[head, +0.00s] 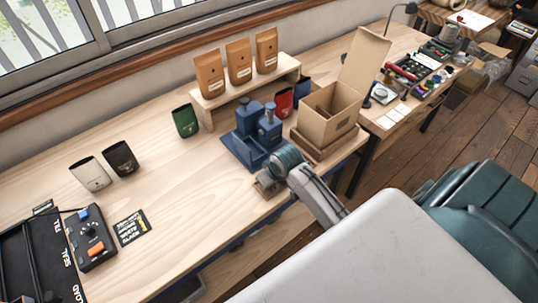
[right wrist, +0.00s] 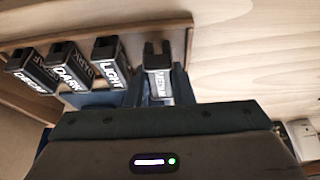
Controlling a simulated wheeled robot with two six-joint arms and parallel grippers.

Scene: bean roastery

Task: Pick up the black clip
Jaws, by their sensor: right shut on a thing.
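Several black clips with white labels show in the right wrist view. The one reading MEDIUM (right wrist: 158,58) is between the fingers of my right gripper (right wrist: 158,90), which is shut on it. The clips reading LIGHT (right wrist: 112,52) and DARK (right wrist: 66,62), and another at the far left (right wrist: 30,72), stand in a row to its left. In the head view my right gripper (head: 268,188) is low at the table's front edge and hides the clips there. Whether the held clip touches the surface below, I cannot tell. My left gripper is not in view.
A wooden rack (right wrist: 95,32) borders the clips. A blue machine (head: 252,142) stands just behind my right gripper, with an open cardboard box (head: 325,115) to its right. Bags stand on a wooden shelf (head: 245,84).

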